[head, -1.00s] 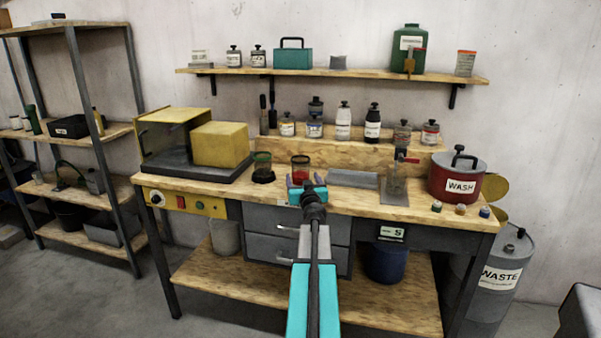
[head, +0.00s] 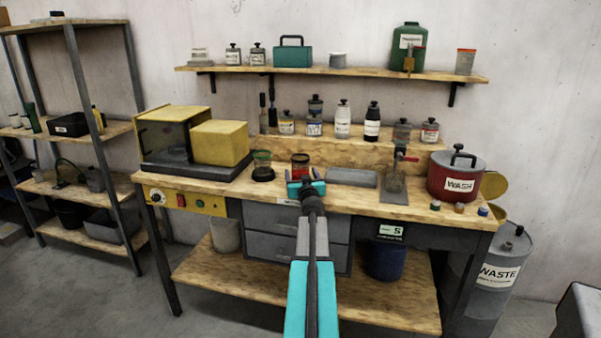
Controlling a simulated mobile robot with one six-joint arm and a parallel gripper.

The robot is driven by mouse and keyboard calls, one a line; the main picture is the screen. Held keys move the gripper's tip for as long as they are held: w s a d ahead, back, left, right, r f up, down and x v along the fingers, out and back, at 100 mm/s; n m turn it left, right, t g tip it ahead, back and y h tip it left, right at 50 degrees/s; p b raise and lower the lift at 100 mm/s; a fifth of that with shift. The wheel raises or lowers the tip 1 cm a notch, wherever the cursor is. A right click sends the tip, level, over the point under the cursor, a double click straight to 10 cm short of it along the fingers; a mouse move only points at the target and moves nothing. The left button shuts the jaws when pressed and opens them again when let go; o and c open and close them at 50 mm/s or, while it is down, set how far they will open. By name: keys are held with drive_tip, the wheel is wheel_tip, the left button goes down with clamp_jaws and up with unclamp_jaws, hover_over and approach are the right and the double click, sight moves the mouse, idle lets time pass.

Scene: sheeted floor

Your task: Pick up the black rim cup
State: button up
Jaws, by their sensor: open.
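A small cup with a dark rim and red lower part (head: 300,163) stands on the wooden workbench (head: 225,189), left of centre. Beside it on the left is a similar cup with a green rim (head: 262,157), at a black round base (head: 262,174). My gripper (head: 304,177) is open and empty, just in front of the dark-rimmed cup. Its fingers point toward the back of the bench. The foot of the dark-rimmed cup is partly hidden by my gripper, and I cannot tell the exact gap between them.
A yellow-and-black machine (head: 190,140) stands to the left. Bottles line the raised step (head: 350,146) behind.

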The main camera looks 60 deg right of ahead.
sight(301, 166)
drive_tip(key=c, duration=1.2)
drive_tip(key=shift+r, duration=0.1)
drive_tip(key=shift+c, duration=0.2)
drive_tip(key=shift+r+p, duration=0.55)
drive_tip(key=shift+r, duration=1.05)
drive_tip(key=s+b, duration=0.1)
drive_tip(key=s, duration=0.4)
drive_tip(key=s+a+r+b, duration=0.1)
drive_tip(key=s, duration=0.4)
drive_tip(key=s+b, duration=0.2)
drive_tip(key=s, duration=0.4)
drive_tip(key=shift+a+r, duration=0.3)
drive_tip(key=shift+a, duration=0.05)
